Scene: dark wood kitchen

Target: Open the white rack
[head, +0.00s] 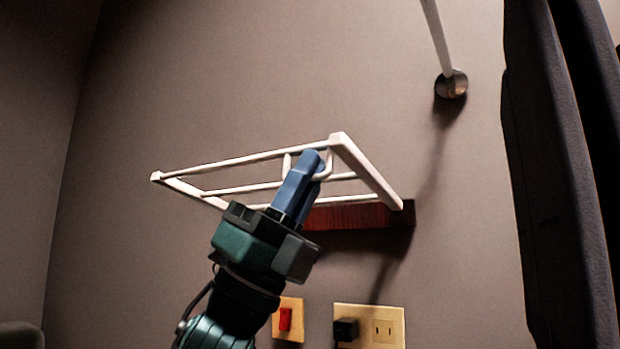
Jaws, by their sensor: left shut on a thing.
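The white rack (368,170) is a frame of white bars on a dark red wooden mount (350,216) fixed to the wall. It stands out from the wall, tilted, with its outer bar raised above the mount. My left gripper (312,166) reaches up from below. Its blue fingers are shut at the small loop handle near the rack's outer bar, to the right of the middle. The fingers hide part of the handle and the bars behind. My right gripper is not in view.
Below the mount are a wall plate with a red switch (285,319) and an outlet plate (389,328) with a black plug. A white pole (438,38) meets the wall at upper right. Dark fabric (560,180) hangs along the right. The wall left of the rack is clear.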

